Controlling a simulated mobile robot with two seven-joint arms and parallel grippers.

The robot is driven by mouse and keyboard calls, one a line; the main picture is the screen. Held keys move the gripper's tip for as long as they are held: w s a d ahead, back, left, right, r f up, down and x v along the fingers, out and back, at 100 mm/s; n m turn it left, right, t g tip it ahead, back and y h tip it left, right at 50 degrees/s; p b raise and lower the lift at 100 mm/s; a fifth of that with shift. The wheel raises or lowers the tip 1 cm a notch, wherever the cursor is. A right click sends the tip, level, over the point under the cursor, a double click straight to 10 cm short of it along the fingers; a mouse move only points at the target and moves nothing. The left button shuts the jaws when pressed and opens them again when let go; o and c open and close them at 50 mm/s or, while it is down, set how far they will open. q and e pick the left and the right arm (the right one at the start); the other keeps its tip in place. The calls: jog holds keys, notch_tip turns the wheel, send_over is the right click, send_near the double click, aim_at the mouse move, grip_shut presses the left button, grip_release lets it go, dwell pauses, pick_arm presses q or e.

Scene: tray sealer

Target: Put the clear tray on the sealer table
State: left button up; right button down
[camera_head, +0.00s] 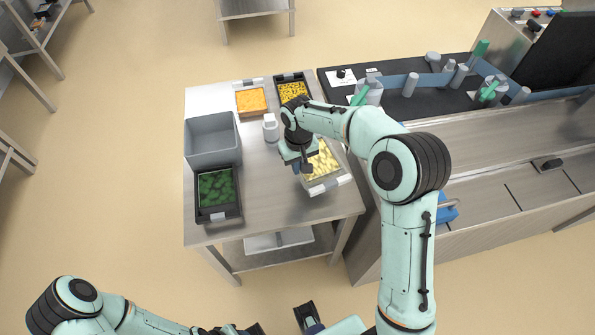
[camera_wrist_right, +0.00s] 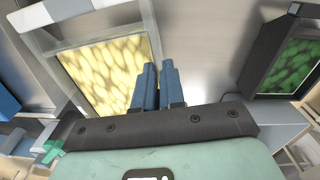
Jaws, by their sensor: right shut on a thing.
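The clear tray (camera_head: 325,187), filled with pale yellow pieces, sits at the right side of the steel side table. It also shows in the right wrist view (camera_wrist_right: 57,41), at upper left. My right gripper (camera_head: 305,170) is at the tray's left edge. In the right wrist view its blue fingers (camera_wrist_right: 158,82) are close together at the tray's rim, shut on it. The steel sealer table (camera_head: 465,150) is to the right, behind my right arm.
The side table (camera_head: 260,205) also holds a grey bin (camera_head: 213,118), a black tray of green food (camera_head: 217,215), an orange-filled tray (camera_head: 251,86), a black tray of yellow food (camera_head: 292,78) and a white bottle (camera_head: 270,127). Fixtures stand on the black surface (camera_head: 430,98) behind the sealer table.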

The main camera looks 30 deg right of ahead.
jog(key=shift+w+d+f, duration=0.1)
jog(key=shift+w+f, duration=0.15)
jog(key=shift+s+f+b, duration=0.15)
jog(key=shift+f+b, duration=0.35)
jog(key=shift+f, duration=0.05)
notch_tip(320, 180, down, 4)
jog(key=b, duration=0.3)
jog(key=shift+f, duration=0.1)
jog(key=shift+f+b, duration=0.65)
jog(key=shift+f, duration=0.55)
jog(key=c, duration=0.6)
grip_release()
